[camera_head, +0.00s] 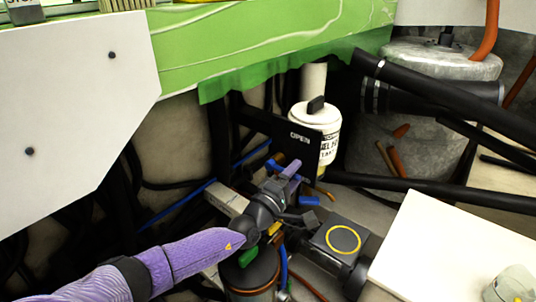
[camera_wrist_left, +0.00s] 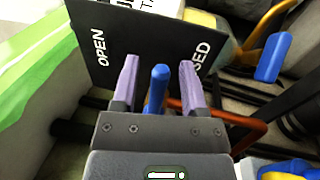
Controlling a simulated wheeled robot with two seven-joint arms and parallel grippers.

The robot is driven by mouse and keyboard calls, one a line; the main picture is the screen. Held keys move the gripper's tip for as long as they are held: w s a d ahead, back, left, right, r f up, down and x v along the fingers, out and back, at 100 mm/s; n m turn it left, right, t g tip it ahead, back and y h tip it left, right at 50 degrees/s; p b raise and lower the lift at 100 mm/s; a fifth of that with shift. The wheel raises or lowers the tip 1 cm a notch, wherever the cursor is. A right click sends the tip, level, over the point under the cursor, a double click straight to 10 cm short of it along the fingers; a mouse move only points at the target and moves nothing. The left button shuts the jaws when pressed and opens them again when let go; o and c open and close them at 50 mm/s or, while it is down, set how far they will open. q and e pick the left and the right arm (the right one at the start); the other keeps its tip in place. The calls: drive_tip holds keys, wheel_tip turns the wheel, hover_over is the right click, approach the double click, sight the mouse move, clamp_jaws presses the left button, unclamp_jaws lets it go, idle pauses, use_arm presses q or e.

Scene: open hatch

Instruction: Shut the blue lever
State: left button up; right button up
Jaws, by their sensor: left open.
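The blue lever (camera_wrist_left: 157,88) stands between the two purple fingers of my left gripper (camera_wrist_left: 158,66) in the left wrist view. The fingers are open, one on each side of the lever, and a gap shows on both sides. Behind it is a black sign plate (camera_wrist_left: 120,32) with OPEN at left and a partly covered word ending in SED at right. In the head view my left gripper (camera_head: 289,168) reaches in from the lower left, just below the sign plate (camera_head: 302,140). My right gripper is not in view.
A second blue handle (camera_wrist_left: 273,57) is to the right in the wrist view. A white canister (camera_head: 325,122) stands behind the sign. Black pipes (camera_head: 440,190) cross at right. White panels flank the opening at left (camera_head: 70,110) and right (camera_head: 450,255). Green sheeting (camera_head: 255,40) hangs above.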

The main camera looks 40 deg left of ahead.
use_arm(q)
drive_tip(key=shift+s+p, duration=0.3)
drive_tip(key=shift+s, duration=0.05)
drive_tip(key=p+v, duration=0.2)
drive_tip(key=v, duration=0.5)
drive_tip(key=shift+s+p, duration=0.25)
drive_tip(key=shift+p, duration=0.1)
drive_tip(key=shift+s+f, duration=0.15)
drive_tip(key=shift+s, duration=0.25)
idle(1.7)
